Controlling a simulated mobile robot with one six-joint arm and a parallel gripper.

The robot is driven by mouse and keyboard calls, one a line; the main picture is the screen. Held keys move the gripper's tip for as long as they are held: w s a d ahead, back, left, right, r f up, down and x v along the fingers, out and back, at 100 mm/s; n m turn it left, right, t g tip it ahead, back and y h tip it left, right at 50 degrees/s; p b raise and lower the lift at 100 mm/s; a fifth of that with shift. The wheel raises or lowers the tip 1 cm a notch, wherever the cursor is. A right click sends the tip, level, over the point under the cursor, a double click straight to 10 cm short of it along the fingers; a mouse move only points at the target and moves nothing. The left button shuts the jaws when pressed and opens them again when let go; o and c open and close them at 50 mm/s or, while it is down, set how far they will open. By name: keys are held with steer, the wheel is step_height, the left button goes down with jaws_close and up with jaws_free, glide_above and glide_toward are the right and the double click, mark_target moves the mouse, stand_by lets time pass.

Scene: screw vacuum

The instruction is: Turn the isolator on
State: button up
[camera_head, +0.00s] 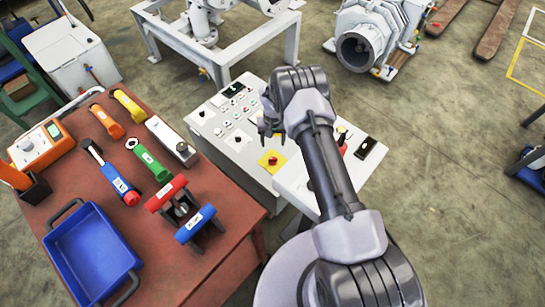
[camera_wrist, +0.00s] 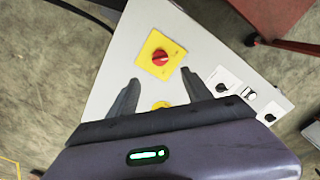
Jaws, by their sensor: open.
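The isolator is a red rotary knob (camera_wrist: 160,57) on a square yellow plate, set on the pale top of a control panel. It also shows in the head view as a small red knob (camera_head: 271,160) on its yellow plate. The knob's on or off marking is too small to read. My gripper (camera_wrist: 160,78) is open and empty, its two fingers apart above the panel. The knob lies just beyond the fingertips in the wrist view, not between them. In the head view my gripper (camera_head: 268,127) hangs over the panel, behind the yellow plate.
The control panel (camera_head: 221,137) carries several buttons and small switches. Another yellow piece (camera_wrist: 161,105) shows partly between my fingers. A red-brown table (camera_head: 140,225) with tools and a blue bin (camera_head: 92,255) stands left. A pump (camera_head: 365,45) sits behind; open floor lies right.

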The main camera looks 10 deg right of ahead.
mark_target(273, 158)
step_height(273, 158, down, 13)
steer(key=b, duration=0.4)
steer(key=shift+r+b, duration=0.15)
steer(key=shift+b, duration=0.2)
jaws_close()
